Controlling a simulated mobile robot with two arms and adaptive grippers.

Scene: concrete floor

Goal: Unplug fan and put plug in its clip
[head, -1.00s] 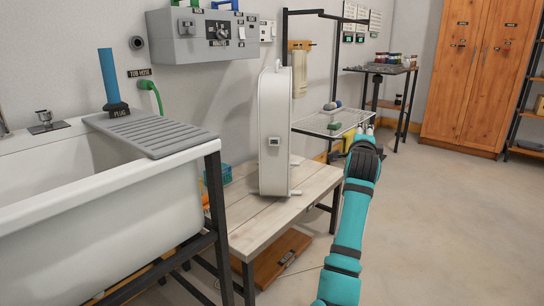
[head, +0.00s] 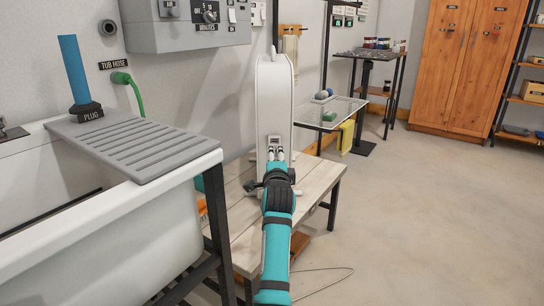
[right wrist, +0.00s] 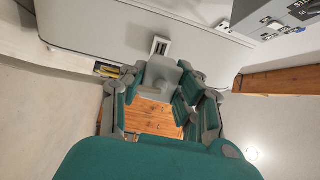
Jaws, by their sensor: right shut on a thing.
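The white fan (head: 275,90) stands upright on the wooden bench, its narrow side facing me. A small clip with a dark slot (right wrist: 161,46) sits on that side; it is partly visible in the head view (head: 275,139). My right gripper (head: 277,157) is just in front of the fan, below the clip. In the right wrist view, my right gripper (right wrist: 161,82) is shut on a light grey plug (right wrist: 163,74). The plug's top is close below the clip; I cannot tell whether they touch. Its prongs are not clear. My left gripper is not in view.
The bench top (head: 315,182) is mostly bare around the fan. A thin cable (head: 345,270) lies on the floor. A white tub (head: 150,225) with a grey drainboard (head: 130,142) and blue-handled tub plug (head: 75,72) stands left. The floor at right is open.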

